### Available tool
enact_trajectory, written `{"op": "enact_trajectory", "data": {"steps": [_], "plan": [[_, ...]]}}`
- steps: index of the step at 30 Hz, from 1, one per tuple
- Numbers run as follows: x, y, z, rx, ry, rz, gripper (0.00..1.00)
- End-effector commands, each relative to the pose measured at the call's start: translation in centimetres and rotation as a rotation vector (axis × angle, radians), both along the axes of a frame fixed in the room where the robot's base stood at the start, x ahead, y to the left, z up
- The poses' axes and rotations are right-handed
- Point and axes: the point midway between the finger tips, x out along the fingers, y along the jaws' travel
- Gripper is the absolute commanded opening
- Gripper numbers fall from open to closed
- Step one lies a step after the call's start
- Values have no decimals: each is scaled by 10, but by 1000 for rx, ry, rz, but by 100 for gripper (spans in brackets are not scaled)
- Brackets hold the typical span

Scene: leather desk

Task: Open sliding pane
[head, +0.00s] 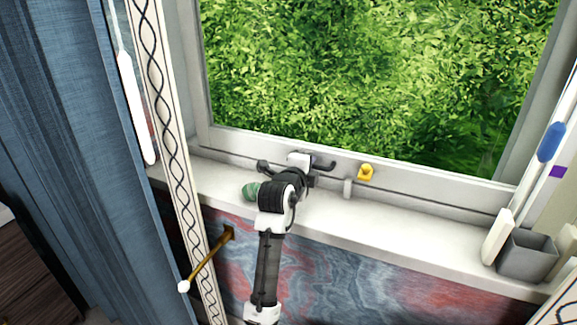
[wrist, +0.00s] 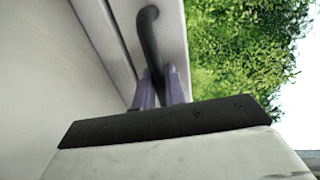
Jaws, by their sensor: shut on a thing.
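The window pane (head: 380,80) is a large glass in a pale frame, with green leaves behind it. A dark curved handle (head: 325,165) sits on the frame's lower rail. In the wrist view the same handle (wrist: 147,30) runs down between the two purplish fingers of my gripper (wrist: 161,86), which is shut on it. In the head view my gripper (head: 299,159) is at the handle, and my arm and wrist hide its fingertips and the handle's middle. I see no clear gap along the pane's edges.
A green object (head: 250,190) lies on the pale sill (head: 400,213) left of my wrist. A yellow piece (head: 366,172) and small white post (head: 347,188) are right of it. A grey cup (head: 527,256) stands far right. A blue curtain (head: 60,130) hangs left.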

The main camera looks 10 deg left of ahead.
Motion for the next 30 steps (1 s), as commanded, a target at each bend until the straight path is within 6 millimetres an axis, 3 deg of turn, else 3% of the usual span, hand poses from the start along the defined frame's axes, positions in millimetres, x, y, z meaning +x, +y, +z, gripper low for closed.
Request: {"op": "enact_trajectory", "data": {"steps": [1,3,10,16,27,28,30], "plan": [[-3,-26,-6,-2,5,-26,0],[-6,-43,-6,-2,6,-26,0],[-14,-80,-3,-1,5,-14,0],[-16,-92,-1,0,3,-5,0],[-16,-93,0,0,1,-2,0],[-16,-93,0,0,1,-2,15],[-16,-94,0,0,1,-3,18]]}}
